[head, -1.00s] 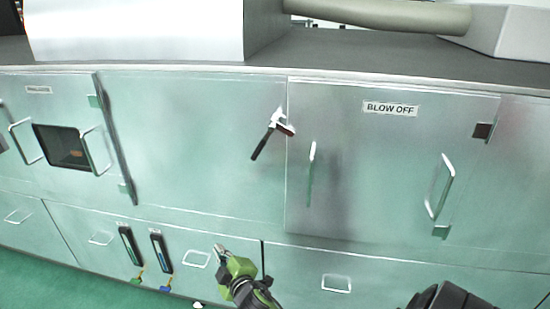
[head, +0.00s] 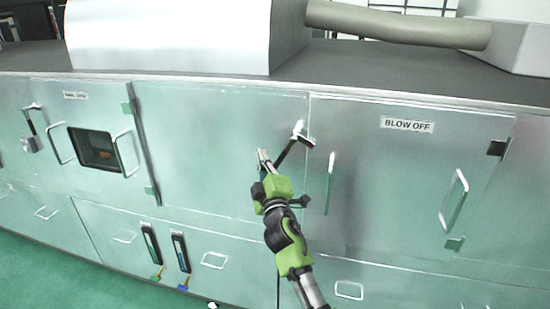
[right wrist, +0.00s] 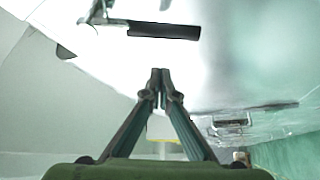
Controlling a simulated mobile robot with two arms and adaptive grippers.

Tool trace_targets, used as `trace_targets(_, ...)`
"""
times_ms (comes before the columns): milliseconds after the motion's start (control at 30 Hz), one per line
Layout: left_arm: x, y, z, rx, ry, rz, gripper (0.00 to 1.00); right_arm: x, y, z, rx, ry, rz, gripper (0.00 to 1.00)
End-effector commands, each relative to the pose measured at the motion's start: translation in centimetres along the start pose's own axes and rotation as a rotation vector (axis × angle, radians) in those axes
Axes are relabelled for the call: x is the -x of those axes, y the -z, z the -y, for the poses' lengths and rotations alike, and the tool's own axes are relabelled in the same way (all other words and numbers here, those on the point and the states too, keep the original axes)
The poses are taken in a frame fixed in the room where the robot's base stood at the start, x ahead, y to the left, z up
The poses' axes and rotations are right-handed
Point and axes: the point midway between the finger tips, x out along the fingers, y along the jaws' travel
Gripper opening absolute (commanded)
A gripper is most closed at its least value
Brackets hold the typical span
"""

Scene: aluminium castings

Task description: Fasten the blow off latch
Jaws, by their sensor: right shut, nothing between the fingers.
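The blow off latch (head: 303,138) sits at the left edge of the blow off door (head: 400,190), its black handle (head: 287,155) slanting down and left. The door looks flush with the cabinet front. My right gripper (head: 264,156) is shut and empty, just left of the handle, and partly hides its lower end. In the right wrist view the black handle (right wrist: 163,30) lies level above the closed fingertips (right wrist: 160,75), with a visible gap. My left gripper is not in view.
The blow off door has two bar handles (head: 330,183) and a label (head: 407,125). A windowed door (head: 95,148) is at left, drawers are below. The grey worktop (head: 390,65) carries a large white box (head: 170,35) and a beige tube (head: 395,22).

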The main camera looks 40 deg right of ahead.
Motion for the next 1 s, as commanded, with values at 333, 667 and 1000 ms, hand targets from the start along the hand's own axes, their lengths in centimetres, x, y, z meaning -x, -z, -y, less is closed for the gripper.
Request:
trace_targets(333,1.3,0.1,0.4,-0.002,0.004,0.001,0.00,0.7,-3.5,0.0,-0.001,0.001,0.001,0.00)
trace_targets(667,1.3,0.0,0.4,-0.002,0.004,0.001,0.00,0.8,-3.8,0.1,0.000,0.001,0.001,0.00)
trace_targets(1000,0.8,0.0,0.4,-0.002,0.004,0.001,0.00,0.8,-3.8,0.5,-0.001,0.001,0.000,0.00)
